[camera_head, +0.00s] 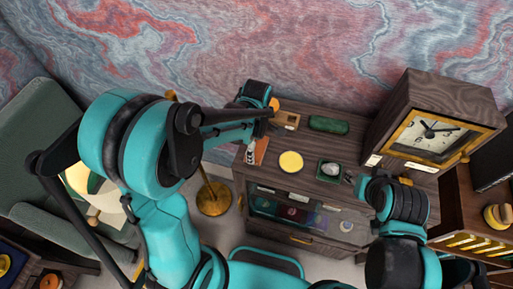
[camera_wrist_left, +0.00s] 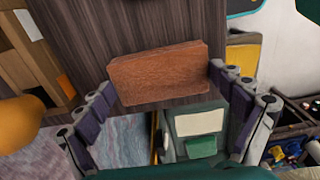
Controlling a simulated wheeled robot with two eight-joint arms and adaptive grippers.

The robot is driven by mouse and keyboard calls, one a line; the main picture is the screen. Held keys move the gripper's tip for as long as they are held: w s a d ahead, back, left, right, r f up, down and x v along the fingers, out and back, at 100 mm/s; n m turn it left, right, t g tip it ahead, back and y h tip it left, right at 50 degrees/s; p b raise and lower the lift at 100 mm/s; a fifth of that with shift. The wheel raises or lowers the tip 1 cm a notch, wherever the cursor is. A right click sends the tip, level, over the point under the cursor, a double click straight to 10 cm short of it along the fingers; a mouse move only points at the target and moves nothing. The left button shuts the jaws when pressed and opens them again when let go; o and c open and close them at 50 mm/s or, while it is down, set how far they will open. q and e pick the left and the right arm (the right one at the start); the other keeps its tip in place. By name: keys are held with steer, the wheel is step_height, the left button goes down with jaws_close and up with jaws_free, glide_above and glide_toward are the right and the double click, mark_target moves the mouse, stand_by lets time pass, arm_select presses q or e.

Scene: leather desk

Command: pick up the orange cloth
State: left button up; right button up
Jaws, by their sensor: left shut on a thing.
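The orange cloth (camera_wrist_left: 157,74) looks like a folded, flat orange-brown block in the left wrist view. It lies between the two fingers of my left gripper (camera_wrist_left: 165,85), which are shut on it, one at each short end. Dark wood grain shows behind it. In the head view the cloth (camera_head: 261,151) shows as a small orange patch at the left end of the wooden cabinet top, just below my left arm. My left gripper (camera_head: 252,138) is there, partly hidden by the arm. My right gripper (camera_head: 353,178) is over the cabinet's right front, too small to read.
On the cabinet top (camera_head: 310,148) are a wooden block (camera_head: 286,120), a green folded item (camera_head: 328,125), a yellow disc (camera_head: 290,162) and a green tray (camera_head: 320,174) holding a pale stone. A big wooden clock (camera_head: 430,130) stands at right. A brass lamp base (camera_head: 213,200) stands left.

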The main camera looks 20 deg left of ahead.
mark_target(259, 148)
arm_select(q)
steer(key=shift+r, duration=0.1)
steer(key=shift+r, duration=0.3)
steer(key=r, duration=0.2)
steer(key=d+r, duration=0.1)
steer(key=shift+r, duration=0.4)
steer(key=d+r, duration=0.6)
steer(key=d, duration=0.4)
steer(key=shift+s+d+r+p, duration=0.15)
steer(key=shift+s+d+p, duration=0.1)
steer(key=shift+d+p, duration=0.1)
